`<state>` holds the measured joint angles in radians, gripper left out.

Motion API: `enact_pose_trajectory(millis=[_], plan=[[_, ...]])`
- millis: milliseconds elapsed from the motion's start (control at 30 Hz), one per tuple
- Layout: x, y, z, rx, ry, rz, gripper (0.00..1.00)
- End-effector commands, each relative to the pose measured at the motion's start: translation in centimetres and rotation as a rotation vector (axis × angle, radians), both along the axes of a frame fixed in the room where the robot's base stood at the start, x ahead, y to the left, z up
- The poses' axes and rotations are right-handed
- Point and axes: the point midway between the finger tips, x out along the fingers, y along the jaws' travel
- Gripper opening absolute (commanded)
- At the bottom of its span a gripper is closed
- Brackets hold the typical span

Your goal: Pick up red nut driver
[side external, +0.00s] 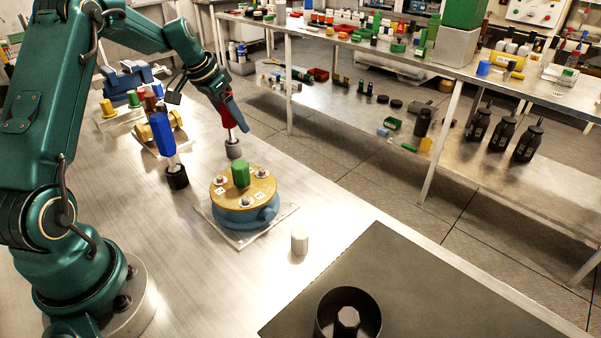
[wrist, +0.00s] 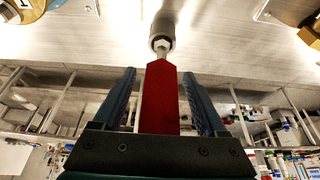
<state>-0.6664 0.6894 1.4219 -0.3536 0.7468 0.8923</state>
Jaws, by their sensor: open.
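The red nut driver (side external: 228,116) stands upright on the metal table, with its shaft down in a grey cylindrical socket end (side external: 234,149). In the wrist view its red handle (wrist: 160,102) lies between my two fingers. My gripper (side external: 238,118) is open around the handle, and it also shows in the wrist view (wrist: 161,78). A gap shows on each side of the handle, narrower on the right. One finger hides part of the handle in the side view.
A blue nut driver (side external: 162,134) stands nearby at left. A round wooden-topped fixture (side external: 260,186) with a green knob is in front, beside a small pale cylinder (side external: 299,241). A black ring-shaped holder (side external: 322,318) sits on a dark mat (side external: 400,285). A cluttered bench (side external: 395,62) stands behind.

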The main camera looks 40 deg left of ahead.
Motion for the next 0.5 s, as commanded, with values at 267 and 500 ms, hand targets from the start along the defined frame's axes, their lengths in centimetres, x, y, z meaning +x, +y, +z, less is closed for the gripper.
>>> enact_pose_trajectory(millis=[267, 500], plan=[[0.01, -0.01, 0.02, 0.0, 0.0, 0.0, 0.44], [0.03, 0.01, 0.07, 0.0, -0.001, 0.0, 0.0]])
